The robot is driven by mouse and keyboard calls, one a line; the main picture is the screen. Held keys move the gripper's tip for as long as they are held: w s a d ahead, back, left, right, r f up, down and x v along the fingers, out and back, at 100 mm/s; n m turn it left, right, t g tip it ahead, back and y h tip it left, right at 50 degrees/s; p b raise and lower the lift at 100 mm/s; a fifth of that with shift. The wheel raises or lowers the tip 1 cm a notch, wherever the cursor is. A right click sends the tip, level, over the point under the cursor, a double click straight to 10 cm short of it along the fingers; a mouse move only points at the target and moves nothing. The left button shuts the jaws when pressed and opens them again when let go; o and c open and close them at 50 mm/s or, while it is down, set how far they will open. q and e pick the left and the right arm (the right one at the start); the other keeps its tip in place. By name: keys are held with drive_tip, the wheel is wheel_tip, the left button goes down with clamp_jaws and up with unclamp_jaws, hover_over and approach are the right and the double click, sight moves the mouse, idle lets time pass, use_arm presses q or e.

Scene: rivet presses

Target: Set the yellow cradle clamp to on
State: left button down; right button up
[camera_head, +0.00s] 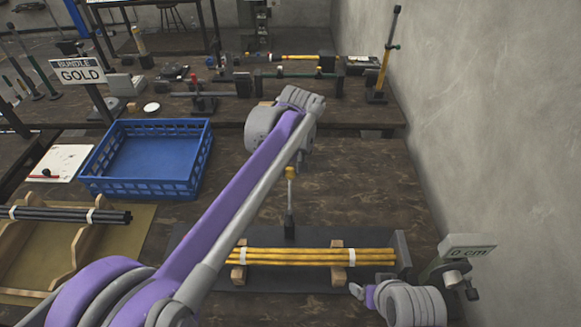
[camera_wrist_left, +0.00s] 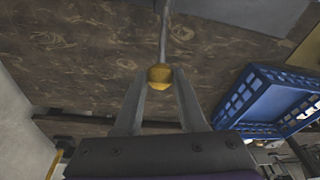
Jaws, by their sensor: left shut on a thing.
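In the head view my left arm passes over the table and hides the fingers. A bundle of yellow rods (camera_head: 290,257) with white bands lies across two wooden cradle blocks (camera_head: 337,243) in front of the lever.
A blue crate (camera_head: 128,186) stands empty left of the lever. Dark rods (camera_head: 65,214) lie on a wooden rack at left. A "0 cm" display (camera_head: 467,250) and an end stop (camera_head: 402,250) stand right of the yellow rods. A grey wall bounds the right side.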

sight(290, 212)
use_arm(q)
drive_tip(key=s+t, duration=0.2)
drive_tip(key=s+r+t, duration=0.1)
drive_tip(key=s+t, duration=0.1)
drive_tip(key=s+r+t, duration=0.1)
drive_tip(key=s+t, duration=0.2)
drive_tip(key=shift+s+p, duration=0.1)
drive_tip(key=shift+p, duration=0.3)
drive_tip(key=shift+s, duration=0.35)
drive_tip(key=shift+s+f+p, duration=0.2)
drive_tip(key=shift+s, duration=0.4)
drive_tip(key=shift+s+f+p, duration=0.2)
drive_tip(key=shift+s, duration=0.35)
drive_tip(key=shift+s+f, duration=0.2)
drive_tip(key=c, duration=0.7)
unclamp_jaws()
drive_tip(key=shift+o, duration=1.1)
